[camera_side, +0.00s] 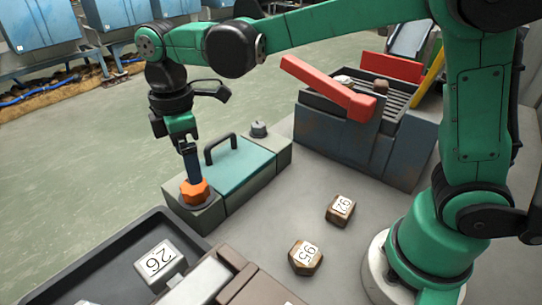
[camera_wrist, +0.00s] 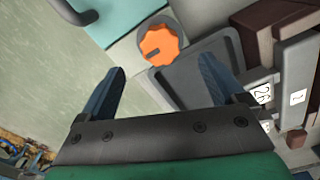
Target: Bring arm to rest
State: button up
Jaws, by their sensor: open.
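My gripper (camera_side: 191,168) hangs from my green arm, pointing down at an orange knob (camera_side: 196,193) on the near end of a grey box. In the wrist view my gripper (camera_wrist: 161,65) has its two blue-grey fingers spread apart, with nothing between them. There the orange knob (camera_wrist: 158,45) lies beyond the fingertips and shows a dark slot. In the side view the fingers overlap the knob's top, and I cannot tell whether they touch it. My arm reaches out from its base at the right.
The box has a teal lid (camera_side: 237,168) with a black handle (camera_side: 221,143). A dark tray (camera_side: 60,268) holds a block marked 26 (camera_side: 161,262). Blocks marked 95 (camera_side: 305,257) and 92 (camera_side: 341,210) sit on the table. A grey machine (camera_side: 350,135) with a red bar (camera_side: 328,88) stands behind.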

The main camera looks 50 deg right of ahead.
jog(key=s+d+m+t, duration=0.7)
jog(key=s+d+m, duration=0.1)
jog(key=d+m, duration=0.4)
jog(key=shift+s+r+m, duration=0.25)
jog(key=shift+s+m, duration=0.05)
jog(key=shift+m, duration=0.5)
